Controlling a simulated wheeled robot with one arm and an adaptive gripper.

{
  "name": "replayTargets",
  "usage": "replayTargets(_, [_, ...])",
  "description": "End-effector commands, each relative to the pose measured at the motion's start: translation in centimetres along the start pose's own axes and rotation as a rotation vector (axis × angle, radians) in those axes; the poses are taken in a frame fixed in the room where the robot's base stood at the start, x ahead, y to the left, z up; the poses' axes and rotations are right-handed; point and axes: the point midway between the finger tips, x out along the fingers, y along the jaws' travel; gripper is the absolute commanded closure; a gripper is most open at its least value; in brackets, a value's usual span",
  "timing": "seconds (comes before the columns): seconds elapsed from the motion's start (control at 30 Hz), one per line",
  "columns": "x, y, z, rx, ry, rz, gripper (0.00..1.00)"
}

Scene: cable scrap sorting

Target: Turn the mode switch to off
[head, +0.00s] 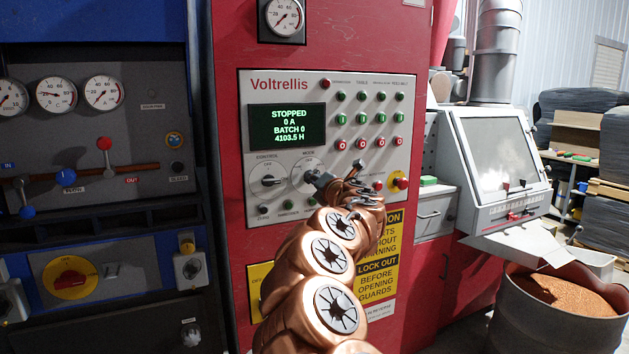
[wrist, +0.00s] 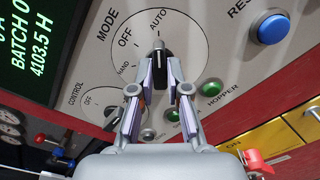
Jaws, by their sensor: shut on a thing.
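The mode switch shows in the wrist view as a black knob (wrist: 159,57) with a pale pointer, on a white dial marked HAND, OFF and AUTO. The pointer is turned towards AUTO, away from OFF. My gripper (wrist: 161,72) has one finger on each side of the knob and is shut on it. In the head view my gripper (head: 316,178) reaches the mode dial (head: 305,163) on the grey control panel and hides most of the knob.
The control selector (head: 268,181) sits left of the mode dial. Green buttons (wrist: 211,88) and a blue reset button (wrist: 270,26) are near my fingers. A red emergency stop (head: 401,181) is further right. The display (head: 287,126) above reads STOPPED.

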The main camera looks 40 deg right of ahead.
Motion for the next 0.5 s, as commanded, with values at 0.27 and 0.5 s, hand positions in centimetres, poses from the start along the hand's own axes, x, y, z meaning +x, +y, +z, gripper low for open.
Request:
replayTargets(0.27, [0.0,-0.02,0.0,0.0,0.0,0.0,1.0])
replayTargets(0.5, [-0.01,-0.13,-0.09,-0.042,0.0,0.0,1.0])
